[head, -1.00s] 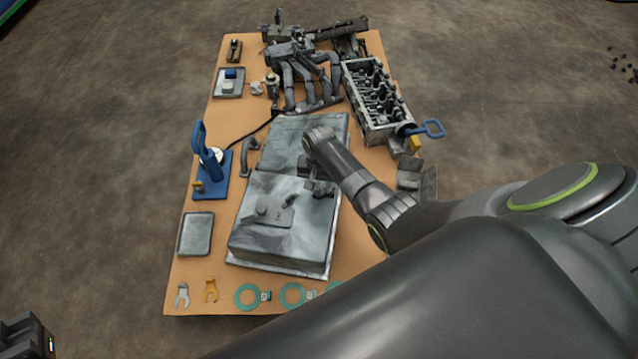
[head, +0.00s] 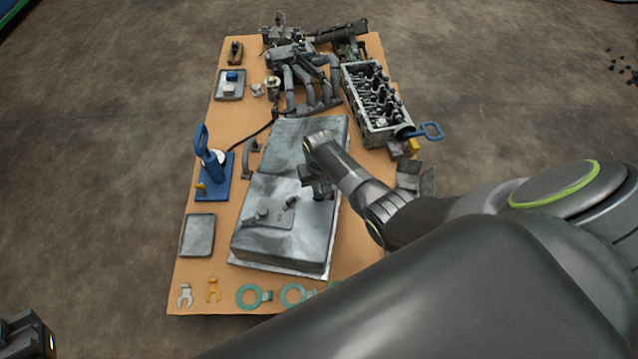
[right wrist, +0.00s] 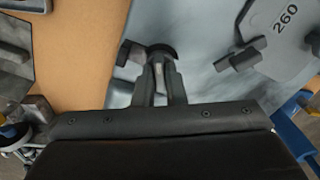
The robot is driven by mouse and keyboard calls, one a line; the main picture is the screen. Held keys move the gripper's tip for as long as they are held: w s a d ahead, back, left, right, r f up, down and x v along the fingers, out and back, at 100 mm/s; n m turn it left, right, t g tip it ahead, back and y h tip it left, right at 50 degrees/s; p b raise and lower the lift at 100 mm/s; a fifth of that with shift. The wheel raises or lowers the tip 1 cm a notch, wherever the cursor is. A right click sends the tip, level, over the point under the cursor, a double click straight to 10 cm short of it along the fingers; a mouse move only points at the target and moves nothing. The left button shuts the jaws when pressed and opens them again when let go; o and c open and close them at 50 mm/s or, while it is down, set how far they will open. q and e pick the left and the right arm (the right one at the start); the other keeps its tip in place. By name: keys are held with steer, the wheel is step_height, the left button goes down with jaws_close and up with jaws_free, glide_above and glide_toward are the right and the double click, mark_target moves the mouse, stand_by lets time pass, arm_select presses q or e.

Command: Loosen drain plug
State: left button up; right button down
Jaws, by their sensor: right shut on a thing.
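The grey oil pan (head: 282,243) lies upturned on the tan table, with a raised plate on its top. The plate also shows in the right wrist view, marked 260 (right wrist: 285,18).
A blue hand tool on a blue base (head: 213,172) and an empty grey tray (head: 198,236) stand left. A cylinder head (head: 376,100) stands back right. Teal rings (head: 250,297) lie at the front edge.

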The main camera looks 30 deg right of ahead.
steer(key=shift+n, duration=0.4)
steer(key=shift+r+n+p, duration=0.15)
steer(key=shift+n+p, duration=0.2)
steer(key=shift+n, duration=0.35)
steer(key=n, duration=0.3)
steer(key=shift+p, duration=0.4)
steer(key=shift+n, duration=1)
